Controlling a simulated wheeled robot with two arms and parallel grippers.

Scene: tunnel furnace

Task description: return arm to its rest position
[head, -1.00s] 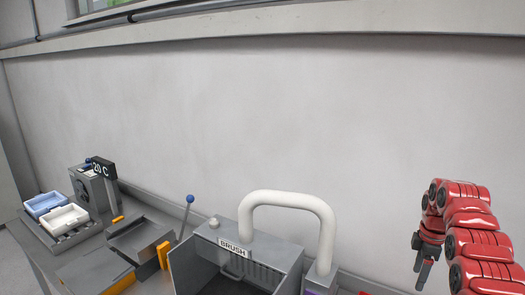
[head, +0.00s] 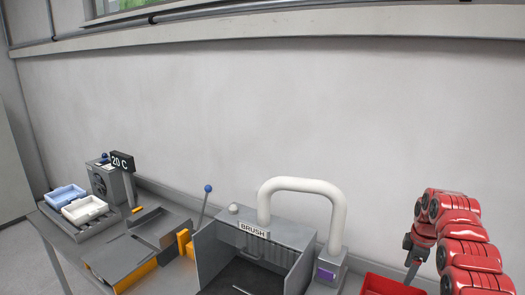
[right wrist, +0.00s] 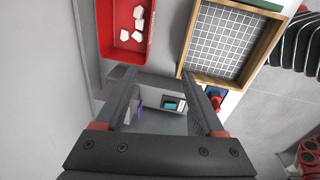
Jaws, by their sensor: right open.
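My right arm, red and jointed, is at the right edge of the head view. Its dark gripper (head: 412,270) points down in front of the wall, right of the brush station (head: 290,232). In the right wrist view the gripper (right wrist: 160,82) has its two fingers well apart with nothing between them. Beyond the fingers, a red bin (right wrist: 112,50) with several white pieces shows at upper left. A wood-framed tray with a grid (right wrist: 226,42) shows at upper right. My left gripper is not in view.
The brush station has a thick white pipe (head: 305,184). A red bin (head: 388,285) is near the arm. The wall (head: 270,120) stands close behind the bench.

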